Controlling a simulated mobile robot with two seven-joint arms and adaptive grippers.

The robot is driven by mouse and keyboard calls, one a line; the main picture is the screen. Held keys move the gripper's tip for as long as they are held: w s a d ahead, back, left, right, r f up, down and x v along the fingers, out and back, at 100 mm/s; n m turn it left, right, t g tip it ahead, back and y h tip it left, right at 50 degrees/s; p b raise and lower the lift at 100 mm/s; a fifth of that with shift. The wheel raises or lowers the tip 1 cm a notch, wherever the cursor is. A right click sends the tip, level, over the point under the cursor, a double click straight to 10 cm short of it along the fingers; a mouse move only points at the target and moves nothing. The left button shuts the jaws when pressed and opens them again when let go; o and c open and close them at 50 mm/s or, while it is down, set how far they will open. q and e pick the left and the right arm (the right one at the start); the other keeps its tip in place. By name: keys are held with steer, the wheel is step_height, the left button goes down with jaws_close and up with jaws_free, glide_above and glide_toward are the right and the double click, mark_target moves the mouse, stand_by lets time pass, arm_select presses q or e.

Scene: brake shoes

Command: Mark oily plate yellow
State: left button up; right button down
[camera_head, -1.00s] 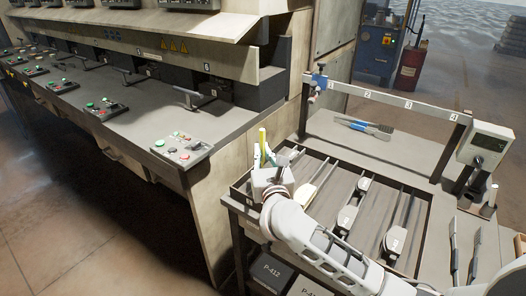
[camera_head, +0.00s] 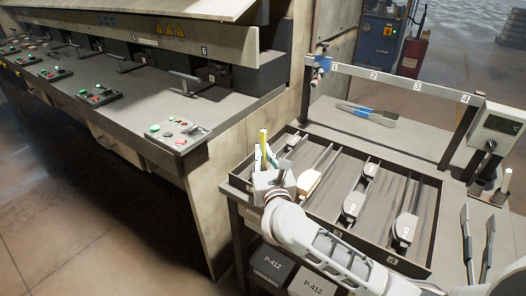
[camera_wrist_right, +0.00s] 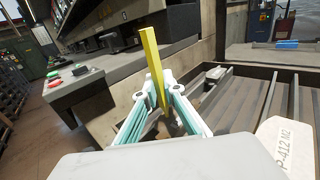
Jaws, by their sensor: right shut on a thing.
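My right gripper (camera_head: 264,160) is shut on a yellow marker (camera_head: 263,137), which stands upright between its fingers. The marker (camera_wrist_right: 153,66) shows larger in the right wrist view, tilted slightly, with the teal-sided fingers (camera_wrist_right: 163,92) closed around it. The gripper is above the left edge of the divided tray (camera_head: 237,181). A cream-coloured plate (camera_head: 308,183) lies in the tray just right of the gripper. In the right wrist view a pale plate (camera_wrist_right: 287,147) marked P-412 M2 is partly cut off. Other plates (camera_head: 352,205) (camera_head: 405,228) lie in further slots. I cannot tell which is oily.
A numbered rail (camera_head: 400,80) spans the back of the table. Blue-handled tongs or a brush (camera_head: 367,114) lie behind the tray. A gauge box (camera_head: 497,128) stands at right, with two long tools (camera_head: 467,240) near it. A press bench (camera_head: 180,110) is at left.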

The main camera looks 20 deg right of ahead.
arm_select(q)
steer(key=shift+s+f, duration=0.1)
steer(key=shift+f, duration=0.05)
stand_by(0.3)
steer(key=shift+s+f, duration=0.25)
steer(key=shift+f, duration=0.25)
arm_select(e)
steer(key=shift+f, duration=0.35)
steer(key=shift+w+d+f, duration=0.1)
steer(key=shift+w+d, duration=0.3)
steer(key=shift+d, duration=0.15)
stand_by(1.3)
arm_select(q)
steer(key=shift+w+r, duration=0.15)
steer(key=shift+r, duration=0.15)
arm_select(e)
steer(key=shift+w+d, duration=0.8)
steer(key=shift+d, duration=0.2)
stand_by(1.5)
arm_select(q)
steer(key=shift+r, duration=0.1)
arm_select(e)
steer(key=shift+r, duration=0.2)
